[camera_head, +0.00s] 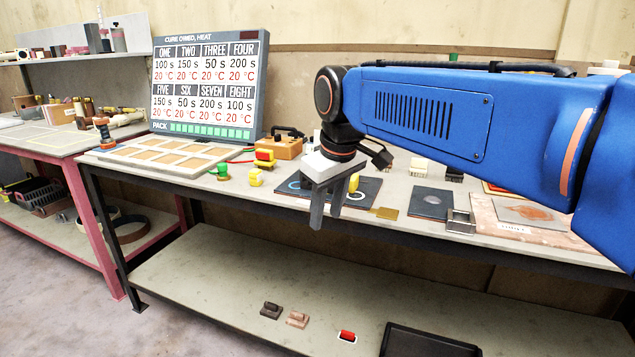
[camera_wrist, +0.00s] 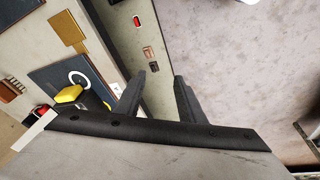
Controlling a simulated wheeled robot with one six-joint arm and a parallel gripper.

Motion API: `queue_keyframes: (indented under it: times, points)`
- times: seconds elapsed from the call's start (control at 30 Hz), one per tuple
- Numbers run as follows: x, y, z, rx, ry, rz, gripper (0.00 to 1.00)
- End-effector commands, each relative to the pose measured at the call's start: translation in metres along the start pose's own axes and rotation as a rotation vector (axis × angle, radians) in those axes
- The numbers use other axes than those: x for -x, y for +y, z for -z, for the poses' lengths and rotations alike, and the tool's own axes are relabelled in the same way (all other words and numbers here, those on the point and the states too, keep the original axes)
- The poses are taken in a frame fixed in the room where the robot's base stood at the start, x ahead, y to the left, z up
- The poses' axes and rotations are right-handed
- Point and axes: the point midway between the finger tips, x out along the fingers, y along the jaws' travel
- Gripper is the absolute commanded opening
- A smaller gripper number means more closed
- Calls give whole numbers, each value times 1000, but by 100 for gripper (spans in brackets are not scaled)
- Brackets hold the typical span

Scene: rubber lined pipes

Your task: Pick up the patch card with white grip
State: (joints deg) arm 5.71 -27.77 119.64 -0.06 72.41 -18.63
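I cannot tell for sure which thing is the patch card with white grip. A small pale block (camera_head: 420,166) stands at the back of the workbench, right of my gripper, but its shape is too small to make out. A red piece with a white edge (camera_head: 347,336) lies on the lower shelf; it also shows in the wrist view (camera_wrist: 137,21). My gripper (camera_head: 326,218) is open and empty, fingers pointing down near the workbench's front edge. In the wrist view my gripper (camera_wrist: 165,74) has a clear gap between its fingers.
A dark plate (camera_head: 433,203), a brass plate (camera_head: 385,213) and a metal bracket (camera_head: 461,221) lie right of my gripper. Yellow blocks (camera_head: 255,177) and a framed tray (camera_head: 133,151) are left. A dark brown piece (camera_head: 271,310) and a pinkish piece (camera_head: 297,319) lie on the lower shelf.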

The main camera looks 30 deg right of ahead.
Motion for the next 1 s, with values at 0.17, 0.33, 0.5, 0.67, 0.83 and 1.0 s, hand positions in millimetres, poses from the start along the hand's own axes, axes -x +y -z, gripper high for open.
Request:
queue_keyframes:
  times: [0.17,0.33,0.5,0.67,0.83,1.0]
  points:
    - [33,32,49,77,-51,10,36]
    - [60,65,92,160,-100,29,36]
    - [82,99,130,242,-145,55,36]
    - [98,132,162,316,-184,85,36]
    - [109,163,187,385,-216,118,36]
    - [114,180,199,424,-233,139,36]
